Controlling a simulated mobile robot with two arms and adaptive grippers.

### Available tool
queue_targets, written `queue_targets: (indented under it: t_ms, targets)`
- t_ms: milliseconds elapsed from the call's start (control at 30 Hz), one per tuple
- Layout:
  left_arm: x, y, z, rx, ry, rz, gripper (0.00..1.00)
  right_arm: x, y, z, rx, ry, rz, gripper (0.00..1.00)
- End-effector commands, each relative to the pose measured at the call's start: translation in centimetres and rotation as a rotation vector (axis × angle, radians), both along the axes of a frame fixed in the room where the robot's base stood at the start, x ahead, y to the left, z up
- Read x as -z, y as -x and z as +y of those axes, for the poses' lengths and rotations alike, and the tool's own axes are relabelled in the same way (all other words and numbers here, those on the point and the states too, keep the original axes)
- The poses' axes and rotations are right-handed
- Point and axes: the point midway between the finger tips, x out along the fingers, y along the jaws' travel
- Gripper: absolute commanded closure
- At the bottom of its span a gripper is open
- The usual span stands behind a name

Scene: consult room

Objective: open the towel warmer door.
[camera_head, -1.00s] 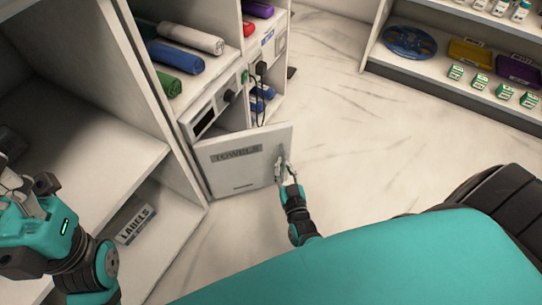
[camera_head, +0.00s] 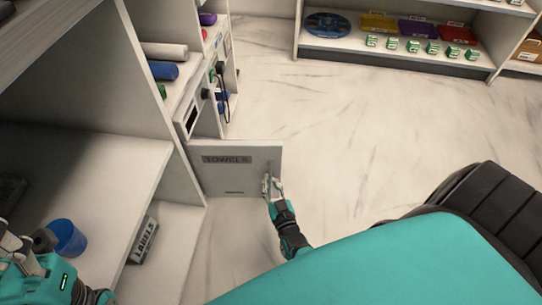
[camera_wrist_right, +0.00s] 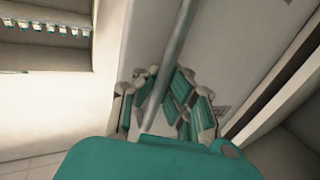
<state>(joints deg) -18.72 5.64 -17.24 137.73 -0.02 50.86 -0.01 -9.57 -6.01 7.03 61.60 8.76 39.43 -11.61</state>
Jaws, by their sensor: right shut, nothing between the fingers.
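The towel warmer (camera_head: 190,117) is built into the shelf unit at left, with a dark display and a knob on its front. Its white door (camera_head: 225,178), marked TOWELS, stands swung well out from the unit. My right gripper (camera_head: 268,182) is at the door's free edge, by the handle. In the right wrist view the grey handle bar (camera_wrist_right: 178,50) runs down across the shut fingers (camera_wrist_right: 165,105); they do not clamp it. My left gripper (camera_head: 18,240) is at the lower left, partly cut off, and its jaw state is unclear.
A blue cup (camera_head: 68,237) and a LABELS box (camera_head: 143,240) are in the near-left shelves. Rolled towels (camera_head: 165,60) lie above the warmer. A low shelf with trays and small boxes (camera_head: 410,45) stands at the back. The marble floor (camera_head: 350,130) right of the door is clear.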

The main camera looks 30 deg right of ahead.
Motion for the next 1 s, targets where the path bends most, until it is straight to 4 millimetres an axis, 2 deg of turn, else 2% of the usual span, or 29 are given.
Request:
queue_targets:
  t_ms: [467,733,1000]
  targets:
    - [0.22,-0.12,-0.04,0.001,-0.001,0.008,0.6,0.01,0.23,-0.43,0.008,0.003,-0.001,1.0]
    - [0.16,-0.14,-0.04,0.0,-0.001,0.007,0.6,0.01,0.17,-0.26,0.005,0.002,-0.001,0.66]
    - [-0.1,0.0,0.1,-0.003,0.002,0.0,0.6,-0.05,0.11,-0.11,0.003,0.0,-0.001,0.66]
